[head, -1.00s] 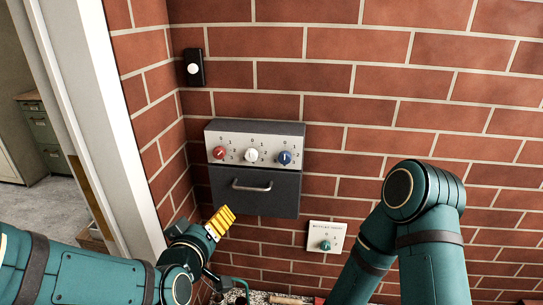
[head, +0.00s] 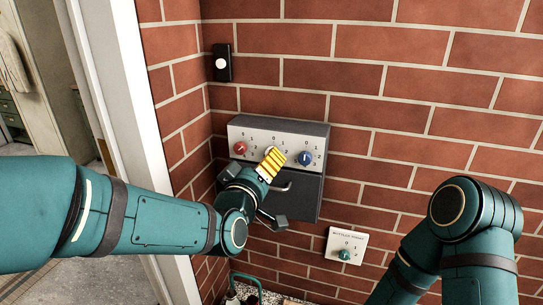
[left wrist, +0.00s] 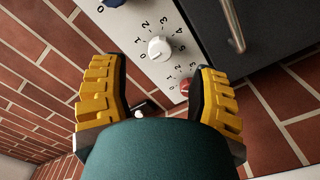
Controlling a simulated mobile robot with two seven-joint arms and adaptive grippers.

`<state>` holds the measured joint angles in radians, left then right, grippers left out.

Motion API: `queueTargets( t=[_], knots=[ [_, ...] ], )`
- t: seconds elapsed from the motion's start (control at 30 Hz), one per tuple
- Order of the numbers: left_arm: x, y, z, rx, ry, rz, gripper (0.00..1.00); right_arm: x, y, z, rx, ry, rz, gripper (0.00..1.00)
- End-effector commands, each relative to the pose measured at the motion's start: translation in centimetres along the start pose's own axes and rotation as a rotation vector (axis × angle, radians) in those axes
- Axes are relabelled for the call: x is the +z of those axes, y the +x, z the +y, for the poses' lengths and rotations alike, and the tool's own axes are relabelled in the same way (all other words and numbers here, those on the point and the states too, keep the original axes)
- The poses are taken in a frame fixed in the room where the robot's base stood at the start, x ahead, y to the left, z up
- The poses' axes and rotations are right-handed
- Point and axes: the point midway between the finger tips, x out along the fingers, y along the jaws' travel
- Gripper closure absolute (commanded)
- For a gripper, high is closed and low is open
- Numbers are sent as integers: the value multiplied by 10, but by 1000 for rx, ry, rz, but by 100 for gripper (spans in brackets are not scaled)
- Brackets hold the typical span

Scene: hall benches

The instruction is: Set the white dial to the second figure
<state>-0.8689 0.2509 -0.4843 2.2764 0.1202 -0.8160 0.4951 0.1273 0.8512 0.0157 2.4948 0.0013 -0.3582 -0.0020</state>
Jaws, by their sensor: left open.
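The white dial (left wrist: 160,48) is a round knob on the light panel of a wall box (head: 279,130), between a red and a blue dial. Printed figures ring it. I cannot tell for certain which figure it points to. In the head view my yellow fingers mostly cover it. My left gripper (head: 272,164) is in front of the panel. In the left wrist view it is open and empty, with the white dial beyond the gap between its fingers, apart from both. My right gripper is out of view.
The red dial (left wrist: 185,86) shows close by the right finger in the left wrist view. The blue dial (head: 305,158) is to the right. A dark drawer front with a metal handle (left wrist: 233,25) lies below. A small plate with a green dial (head: 344,255) is lower right.

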Motion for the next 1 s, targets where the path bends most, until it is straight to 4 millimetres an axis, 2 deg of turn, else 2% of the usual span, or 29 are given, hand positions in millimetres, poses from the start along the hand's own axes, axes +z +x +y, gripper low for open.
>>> queueTargets(
  t=[0.1, 0.3, 0.5, 0.77, 0.87, 0.93, 0.97, 1.0],
  knots=[
    [1, 24, -1, -1, 3, 0, 39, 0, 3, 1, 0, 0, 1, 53],
    [0, 50, -1, -1, 1, 1, 39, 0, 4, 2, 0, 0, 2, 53],
    [0, 60, 0, -1, 0, -1, 39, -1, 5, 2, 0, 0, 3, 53],
    [0, 61, 0, -1, 0, -1, 39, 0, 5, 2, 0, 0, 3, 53],
    [0, 61, 0, -1, 0, -1, 69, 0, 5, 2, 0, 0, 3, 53],
    [0, 61, 0, -1, 0, -1, 93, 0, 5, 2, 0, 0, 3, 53],
    [0, 61, 0, -1, 0, -1, 100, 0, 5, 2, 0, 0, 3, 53],
    [0, 61, 0, -1, 0, -1, 100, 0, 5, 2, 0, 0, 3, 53]
  ],
)
